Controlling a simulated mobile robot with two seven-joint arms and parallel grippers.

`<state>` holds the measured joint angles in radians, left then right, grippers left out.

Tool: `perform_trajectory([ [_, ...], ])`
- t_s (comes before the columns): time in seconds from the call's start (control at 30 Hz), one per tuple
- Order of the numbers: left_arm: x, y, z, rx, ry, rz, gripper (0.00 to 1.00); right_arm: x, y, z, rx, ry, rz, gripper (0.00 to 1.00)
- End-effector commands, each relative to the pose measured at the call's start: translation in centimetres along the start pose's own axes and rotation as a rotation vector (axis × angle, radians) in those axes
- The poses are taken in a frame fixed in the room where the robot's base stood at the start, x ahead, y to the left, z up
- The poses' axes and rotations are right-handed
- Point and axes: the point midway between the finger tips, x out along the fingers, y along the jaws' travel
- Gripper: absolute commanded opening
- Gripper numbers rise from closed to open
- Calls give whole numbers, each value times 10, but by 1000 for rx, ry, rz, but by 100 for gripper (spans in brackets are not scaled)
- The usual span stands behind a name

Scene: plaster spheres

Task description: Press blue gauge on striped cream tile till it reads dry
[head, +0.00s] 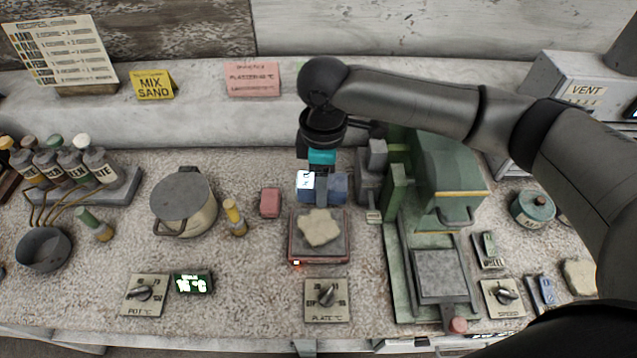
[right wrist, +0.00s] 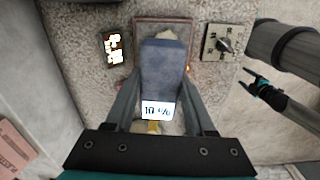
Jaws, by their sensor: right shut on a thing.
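My right gripper (head: 322,178) is shut on the blue gauge (head: 334,188), a block with a lit white display. In the right wrist view the gauge (right wrist: 163,70) sits between the fingers, its display reading about 10 %. A cream tile (head: 319,228) lies on a red-rimmed plate (head: 293,250); stripes are too faint to tell. The gauge is held over the plate's far side, behind the tile in the head view; I cannot tell whether they touch. In the right wrist view the gauge hides most of the tile. My left gripper (right wrist: 246,82) is off to the right there, fingers apart and empty.
A green press machine (head: 447,180) stands right of the plate. A pot (head: 185,203), a yellow-capped vial (head: 235,217) and a pink block (head: 270,203) are left. A plate dial (head: 327,298) is in front. Another cream piece (head: 580,277) lies far right.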

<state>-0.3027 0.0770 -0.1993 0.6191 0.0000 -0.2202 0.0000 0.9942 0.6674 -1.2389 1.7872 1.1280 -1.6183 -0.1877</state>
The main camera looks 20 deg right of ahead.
Motion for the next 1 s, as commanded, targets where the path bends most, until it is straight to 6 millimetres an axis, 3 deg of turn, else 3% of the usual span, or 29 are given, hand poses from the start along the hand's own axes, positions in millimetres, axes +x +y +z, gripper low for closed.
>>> perform_trajectory([
  [0.03,-12,0,-1,0,-1,0,80,-2,0,-2,-73,0,-5,0],
  [0.2,-32,0,-3,1,-1,0,80,9,0,-6,-343,-1,-5,0],
  [0.5,-59,-1,-5,2,0,0,80,27,-4,-8,-736,0,-2,0],
  [0.77,-63,-2,-6,2,1,-1,80,36,-6,-8,-855,1,1,0],
  [1.0,-48,-3,-6,3,3,-3,80,49,-6,-8,-858,0,2,0],
])
